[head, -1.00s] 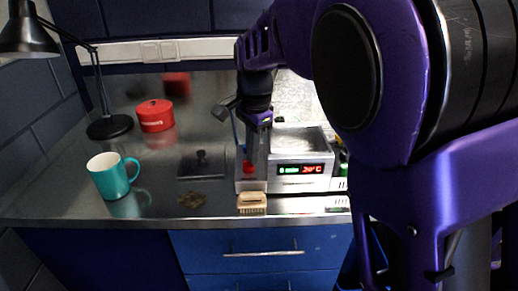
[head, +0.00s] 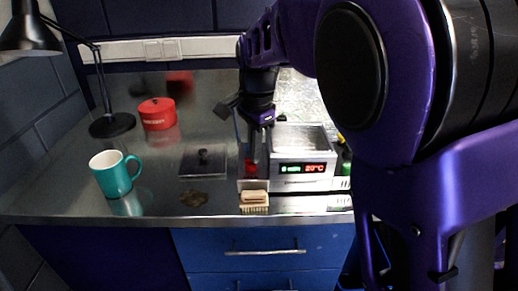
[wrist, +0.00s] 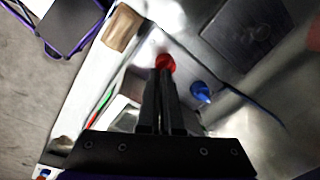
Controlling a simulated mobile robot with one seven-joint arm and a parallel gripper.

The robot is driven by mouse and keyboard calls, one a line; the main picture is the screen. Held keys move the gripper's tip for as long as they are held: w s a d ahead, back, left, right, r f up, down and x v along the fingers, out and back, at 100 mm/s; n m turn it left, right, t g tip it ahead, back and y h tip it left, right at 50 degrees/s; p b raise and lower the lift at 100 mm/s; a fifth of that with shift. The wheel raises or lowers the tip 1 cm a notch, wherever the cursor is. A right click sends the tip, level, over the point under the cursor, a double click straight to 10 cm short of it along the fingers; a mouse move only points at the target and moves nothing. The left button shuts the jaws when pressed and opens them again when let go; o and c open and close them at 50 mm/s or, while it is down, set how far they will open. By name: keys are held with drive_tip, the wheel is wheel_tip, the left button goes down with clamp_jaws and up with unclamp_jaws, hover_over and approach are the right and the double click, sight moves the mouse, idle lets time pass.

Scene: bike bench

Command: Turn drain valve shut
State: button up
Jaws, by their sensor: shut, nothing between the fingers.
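The drain valve appears to be the red knob (head: 250,168) low at the left front of a silver bench unit (head: 303,181); I cannot tell its turned position. The red knob also shows in the wrist view (wrist: 165,62), just beyond my fingertips. My gripper (wrist: 160,73) is shut and empty, pointing at the red knob; whether the tips touch it is not clear. In the head view my gripper (head: 258,160) hangs before the unit's left end and partly hides it. A blue knob-like part (wrist: 200,92) sits right of the fingers in the wrist view.
A wooden brush (head: 254,201) lies just in front of the unit near the bench's front edge. A dark square plate (head: 202,160) lies left of it. A teal mug (head: 113,175), red tin (head: 157,114) and desk lamp (head: 111,125) stand further left.

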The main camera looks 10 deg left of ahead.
drive_tip(key=o, duration=0.5)
drive_tip(key=f, duration=0.1)
drive_tip(key=a+f, duration=0.1)
drive_tip(key=f, duration=0.1)
drive_tip(key=shift+s+a+f, duration=0.1)
drive_tip(key=shift+s, duration=0.05)
drive_tip(key=shift+o, duration=0.2)
drive_tip(key=shift+w+a+r, duration=0.15)
drive_tip(key=shift+w+r, duration=0.2)
drive_tip(key=shift+r, duration=0.25)
drive_tip(key=shift+w+a+r, duration=0.15)
drive_tip(key=shift+w+r, duration=0.2)
drive_tip(key=shift+r, duration=0.25)
wheel_tip(320, 180, up, 4)
drive_tip(key=p, duration=0.4)
drive_tip(key=shift+w+d+r, duration=0.1)
drive_tip(key=shift+r, duration=0.05)
drive_tip(key=shift+r+p, duration=2.9)
drive_tip(key=shift+r, duration=0.95)
wheel_tip(320, 180, up, 8)
drive_tip(key=r, duration=0.1)
hover_over(249, 165)
drive_tip(key=w, duration=0.1)
drive_tip(key=shift+w+d+f, duration=0.15)
drive_tip(key=shift+d+f, duration=0.1)
wheel_tip(249, 165, up, 17)
drive_tip(key=s+d, duration=0.1)
drive_tip(key=shift+s+d+r, duration=0.15)
drive_tip(key=shift+s, duration=0.15)
